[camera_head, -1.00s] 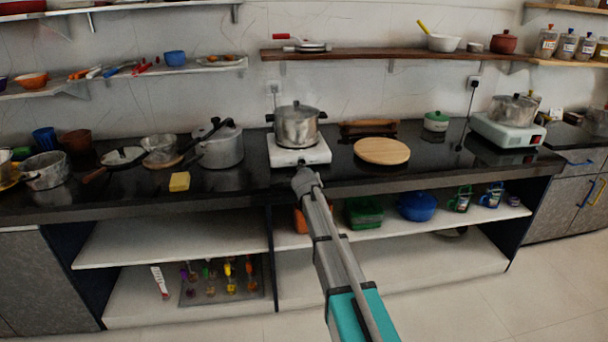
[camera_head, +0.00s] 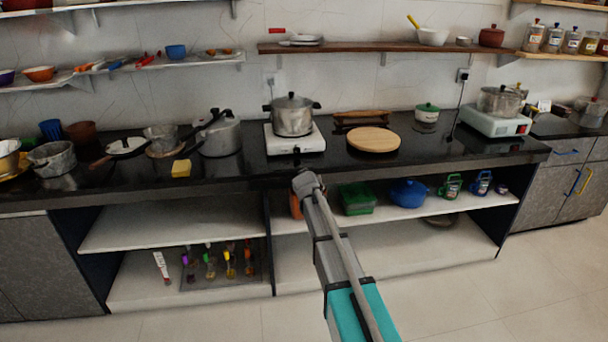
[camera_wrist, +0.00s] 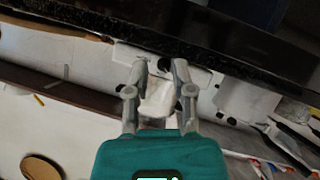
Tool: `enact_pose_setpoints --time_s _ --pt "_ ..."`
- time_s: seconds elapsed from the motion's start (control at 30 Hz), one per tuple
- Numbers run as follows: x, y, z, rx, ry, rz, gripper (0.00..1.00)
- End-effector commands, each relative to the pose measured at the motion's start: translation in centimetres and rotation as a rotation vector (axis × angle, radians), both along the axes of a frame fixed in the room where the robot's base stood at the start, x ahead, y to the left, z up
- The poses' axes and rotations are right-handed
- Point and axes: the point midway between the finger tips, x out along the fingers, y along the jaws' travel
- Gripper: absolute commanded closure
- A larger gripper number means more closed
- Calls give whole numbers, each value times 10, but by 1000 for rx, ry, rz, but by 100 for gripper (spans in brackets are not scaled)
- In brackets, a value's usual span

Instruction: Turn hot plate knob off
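The white hot plate (camera_head: 279,146) stands near the counter's front edge with a lidded metal pot (camera_head: 292,116) on it. A small dark knob (camera_head: 297,151) shows on its front face. The wrist view looks upside down. There the white hot plate (camera_wrist: 128,54) is near the top, with the dark knob (camera_wrist: 163,65) between the lines of my two spread fingers. My gripper (camera_wrist: 160,76) is open, and a pale shape, perhaps the pot, shows between its fingers.
A round wooden board (camera_head: 373,140) lies right of the hot plate, and a pressure cooker (camera_head: 220,136) stands left. A second white appliance (camera_head: 493,123) with a pot stands farther right. The black counter edge (camera_head: 240,184) and the lower shelf (camera_head: 170,232) are near my arm.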

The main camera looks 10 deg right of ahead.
Motion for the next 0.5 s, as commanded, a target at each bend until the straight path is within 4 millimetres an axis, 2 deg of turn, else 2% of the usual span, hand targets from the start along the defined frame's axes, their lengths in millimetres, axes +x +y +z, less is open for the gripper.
enact_pose_setpoints --time_s 0.03,0.37,0.5 --pt "-11 -1 -4 8 20 -8 69" --pt "-67 -7 -28 59 172 -64 69" --pt "-99 -9 -40 86 252 -88 69"
